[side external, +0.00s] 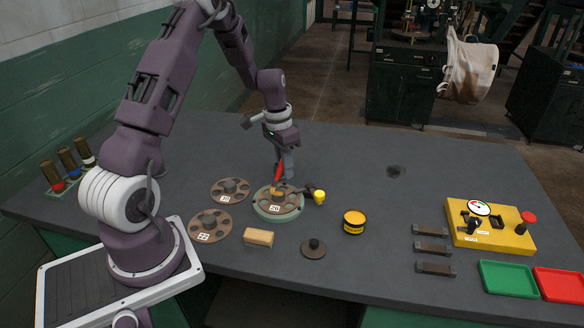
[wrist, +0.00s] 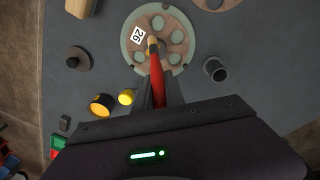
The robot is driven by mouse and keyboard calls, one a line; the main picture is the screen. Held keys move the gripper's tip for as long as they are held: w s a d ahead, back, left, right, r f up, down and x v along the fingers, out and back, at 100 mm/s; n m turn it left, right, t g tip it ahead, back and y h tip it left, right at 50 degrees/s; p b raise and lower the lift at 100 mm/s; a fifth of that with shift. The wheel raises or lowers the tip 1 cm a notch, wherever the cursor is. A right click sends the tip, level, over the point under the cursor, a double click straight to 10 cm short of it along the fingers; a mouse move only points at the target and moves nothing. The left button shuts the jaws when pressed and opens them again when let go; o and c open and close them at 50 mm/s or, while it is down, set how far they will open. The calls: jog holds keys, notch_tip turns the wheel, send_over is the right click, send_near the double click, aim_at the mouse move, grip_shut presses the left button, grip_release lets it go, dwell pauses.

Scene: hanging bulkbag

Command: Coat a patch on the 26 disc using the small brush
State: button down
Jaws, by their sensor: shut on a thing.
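My gripper (side external: 286,168) is shut on a small brush (side external: 279,174) with a red handle, above the 26 disc (side external: 268,203). The disc is brown with several round holes and a white "26" label, and it sits on a pale green round base (side external: 278,216). In the wrist view the brush (wrist: 156,77) points at the middle of the 26 disc (wrist: 160,28), its tan tip over or beside the hub. I cannot tell whether the tip touches the disc. A yellow tin (side external: 354,222) stands to the right of the disc; it also shows in the wrist view (wrist: 102,105).
Two more brown discs lie left of it, labelled 22 (side external: 210,226) and another (side external: 230,190). A wooden block (side external: 259,237), a dark knobbed disc (side external: 314,248) and a yellow-ended item (side external: 319,196) are close by. A yellow gauge box (side external: 490,230), green tray (side external: 508,278) and red tray (side external: 560,285) are at right.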

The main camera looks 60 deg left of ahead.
jog(key=shift+s+a+f, duration=0.3)
jog(key=shift+a+f, duration=0.2)
jog(key=shift+s+a+f, duration=0.25)
jog(key=shift+a+f, duration=0.2)
jog(key=shift+f, duration=0.05)
jog(key=w+d, duration=0.1)
jog(key=w+d+f, duration=0.1)
jog(key=d, duration=0.1)
jog(key=shift+w+f, duration=0.1)
jog(key=shift+w, duration=0.25)
jog(key=shift+w+d, duration=0.5)
jog(key=s+a, duration=0.4)
jog(key=shift+a, duration=0.1)
notch_tip(320, 180, up, 12)
jog(key=shift+f, duration=0.1)
jog(key=w+f+t, duration=0.2)
jog(key=w+f, duration=0.1)
jog(key=f, duration=0.4)
jog(key=shift+w+a+f+n, duration=0.2)
jog(key=shift+w+n, duration=0.1)
jog(key=shift+w, duration=0.1)
jog(key=shift+f, duration=1.3)
